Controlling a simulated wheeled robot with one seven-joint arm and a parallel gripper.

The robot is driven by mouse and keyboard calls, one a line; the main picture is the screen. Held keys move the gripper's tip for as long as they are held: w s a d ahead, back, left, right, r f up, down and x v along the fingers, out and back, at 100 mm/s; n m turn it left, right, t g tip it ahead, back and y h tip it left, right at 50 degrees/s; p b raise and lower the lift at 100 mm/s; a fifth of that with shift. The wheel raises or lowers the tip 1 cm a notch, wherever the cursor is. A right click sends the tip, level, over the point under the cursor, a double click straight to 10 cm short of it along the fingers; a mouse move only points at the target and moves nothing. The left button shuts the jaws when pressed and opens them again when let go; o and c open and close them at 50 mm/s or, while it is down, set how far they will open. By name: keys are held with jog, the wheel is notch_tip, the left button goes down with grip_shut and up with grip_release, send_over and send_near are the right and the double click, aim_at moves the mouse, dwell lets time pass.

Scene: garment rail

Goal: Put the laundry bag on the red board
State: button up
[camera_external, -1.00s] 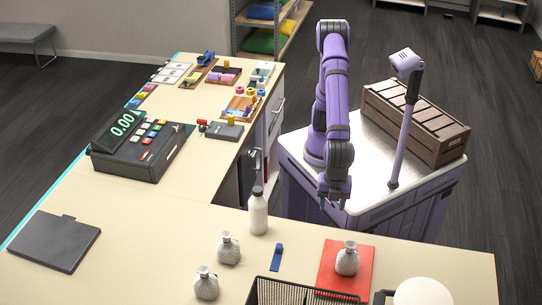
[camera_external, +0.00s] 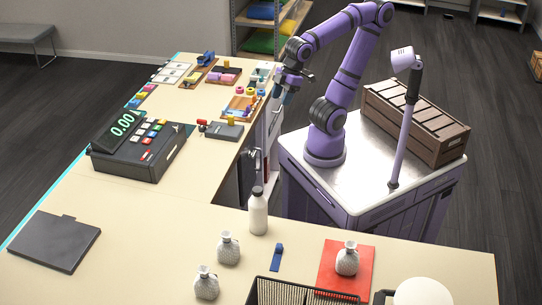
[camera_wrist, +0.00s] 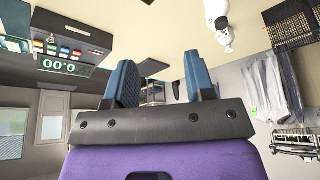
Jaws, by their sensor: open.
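One grey-white laundry bag (camera_external: 347,259), tied at the neck, sits upright on the red board (camera_external: 329,278) on the front counter. Two similar bags stand on the counter to its left, one farther back (camera_external: 228,247) and one nearer the front (camera_external: 206,283). My gripper (camera_external: 284,93) is raised beside the counter's right edge, near its far end, well away from the bags and the board. Its two blue fingers (camera_wrist: 160,88) are apart with nothing between them in the wrist view.
A white bottle (camera_external: 258,211) and a small blue object (camera_external: 277,257) stand near the bags. A black wire basket (camera_external: 300,293) is at the front edge, left of a white round object (camera_external: 422,292). A cash register (camera_external: 138,145) is on the left counter. The counter's middle is clear.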

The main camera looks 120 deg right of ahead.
jog(key=shift+m+t, duration=0.3)
jog(key=shift+m, duration=0.4)
jog(key=s+d, duration=0.1)
jog(key=s+d+f, duration=0.1)
jog(key=s, duration=0.1)
jog(key=s+d, duration=0.1)
jog(key=shift+s+d+f, duration=0.2)
jog(key=shift+f, duration=0.05)
